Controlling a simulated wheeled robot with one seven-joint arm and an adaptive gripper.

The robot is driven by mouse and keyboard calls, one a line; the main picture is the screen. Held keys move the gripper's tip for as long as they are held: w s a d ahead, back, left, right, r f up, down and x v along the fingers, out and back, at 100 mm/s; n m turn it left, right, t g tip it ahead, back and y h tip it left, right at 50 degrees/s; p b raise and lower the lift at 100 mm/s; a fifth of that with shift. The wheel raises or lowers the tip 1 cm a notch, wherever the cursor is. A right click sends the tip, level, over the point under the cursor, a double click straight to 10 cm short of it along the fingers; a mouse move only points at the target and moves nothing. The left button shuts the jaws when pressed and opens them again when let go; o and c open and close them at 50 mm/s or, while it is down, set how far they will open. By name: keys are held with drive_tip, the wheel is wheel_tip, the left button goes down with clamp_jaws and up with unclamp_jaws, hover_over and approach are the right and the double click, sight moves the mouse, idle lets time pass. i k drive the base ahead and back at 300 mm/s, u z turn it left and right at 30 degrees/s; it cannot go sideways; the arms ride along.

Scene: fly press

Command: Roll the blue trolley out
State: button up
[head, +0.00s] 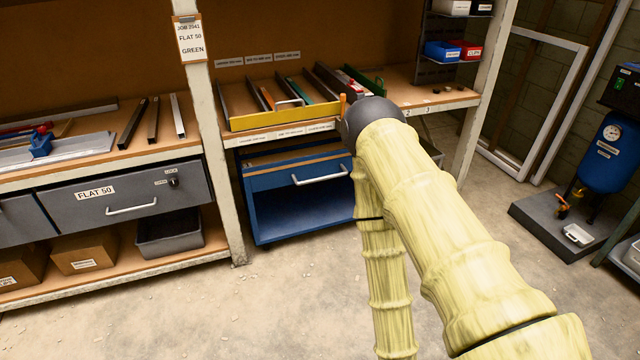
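The blue trolley (278,181) stands under the bench in the middle bay, between the white post on its left and my arm on its right. It has a pale bar handle on its front and an open lower shelf. Its right end is hidden behind my arm. My arm rises from the lower right, bends at a dark joint in front of the bench and drops down again in front of the trolley's right side. My gripper is not visible, so its distance from the handle cannot be told.
The floor (240,310) before the trolley is clear. A yellow-fronted tray (282,118) with bars sits on the bench above it. A grey drawer marked FLAT 50 (125,192) is left of the post (215,150).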

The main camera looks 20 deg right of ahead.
sight(290, 187)
drive_tip(key=u, duration=0.55)
drive_tip(key=i, duration=1.7)
drive_tip(key=z, duration=0.5)
